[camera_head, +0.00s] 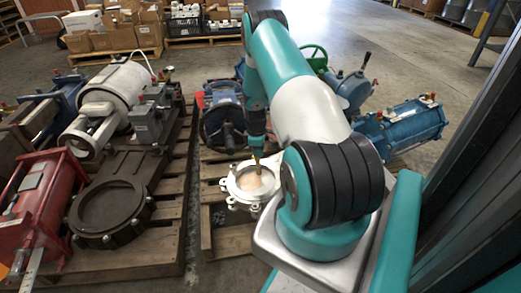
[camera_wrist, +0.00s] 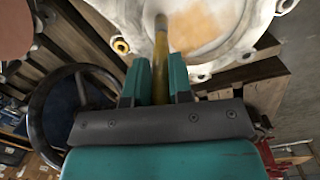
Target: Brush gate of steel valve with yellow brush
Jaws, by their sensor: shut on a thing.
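The steel valve (camera_head: 240,188) is a pale flanged ring with bolt lugs, lying on a wooden pallet below my arm. Its round gate (camera_head: 262,180) shows a whitish and orange-brown face. In the wrist view the gate (camera_wrist: 205,22) fills the top middle, inside the valve's rim (camera_wrist: 258,15). My gripper (camera_wrist: 160,85) is shut on the yellow brush (camera_wrist: 161,45), whose handle runs up between the teal fingers to the gate. The brush's tip is over or against the gate; contact cannot be told. In the head view the brush (camera_head: 257,165) stands nearly upright over the gate.
A dark round valve (camera_head: 110,208) and a white actuator (camera_head: 118,88) sit on the left pallet, with a red actuator (camera_head: 45,200) beside them. A blue valve with a handwheel (camera_head: 222,115) stands behind the steel valve. A blue actuator (camera_head: 405,124) lies at right. Open floor lies beyond.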

